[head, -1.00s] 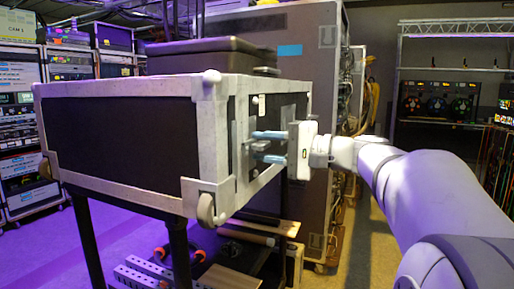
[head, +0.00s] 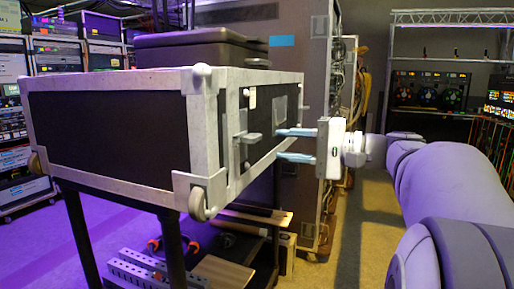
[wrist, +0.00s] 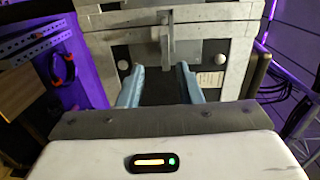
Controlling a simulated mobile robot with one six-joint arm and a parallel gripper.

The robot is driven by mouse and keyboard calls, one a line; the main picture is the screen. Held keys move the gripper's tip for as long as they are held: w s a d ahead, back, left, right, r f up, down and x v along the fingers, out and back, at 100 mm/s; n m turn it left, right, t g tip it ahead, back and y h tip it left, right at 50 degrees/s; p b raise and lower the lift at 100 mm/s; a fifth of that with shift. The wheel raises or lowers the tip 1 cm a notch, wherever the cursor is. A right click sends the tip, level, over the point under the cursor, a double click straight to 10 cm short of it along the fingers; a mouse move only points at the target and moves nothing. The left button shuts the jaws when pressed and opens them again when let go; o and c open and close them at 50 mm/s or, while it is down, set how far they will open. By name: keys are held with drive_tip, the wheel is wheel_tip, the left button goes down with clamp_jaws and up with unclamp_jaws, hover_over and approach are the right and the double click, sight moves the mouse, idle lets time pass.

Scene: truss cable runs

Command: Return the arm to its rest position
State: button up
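My gripper (head: 296,145) is open and empty, its two blue fingers apart. It points left at the latch side of a black flight case with metal edges (head: 105,130). A metal latch (head: 248,138) on that side stands a little beyond the fingertips, with a gap between. In the wrist view my gripper (wrist: 160,85) shows its fingers spread, and the latch (wrist: 168,42) is ahead, between and above them in the picture. My arm reaches in from the right edge of the head view.
The case stands on a dark-legged stand, with wooden boards (head: 222,272) and a perforated metal bar (head: 135,270) below. A black box (head: 200,50) lies on top. A tall grey case (head: 305,100) stands behind. Floor (head: 370,230) below my arm is clear.

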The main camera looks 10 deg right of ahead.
drive_tip(key=s+a+f+n+g+h+p, duration=0.1)
drive_tip(key=s+a+f+g+h+p, duration=0.55)
drive_tip(key=a+f+p, duration=0.3)
drive_tip(key=s+d+f+n+h+p, duration=0.2)
drive_tip(key=s+n+h+p, duration=0.1)
drive_tip(key=s+h+p, duration=0.1)
drive_tip(key=s+d+f+n+g+h+p, duration=0.1)
drive_tip(key=s+f+n+h+p, duration=0.1)
drive_tip(key=s+p, duration=0.4)
drive_tip(key=shift+s+d+n+h, duration=0.15)
drive_tip(key=shift+d+n+h, duration=0.35)
drive_tip(key=shift+h, duration=0.45)
drive_tip(key=shift+a, duration=0.1)
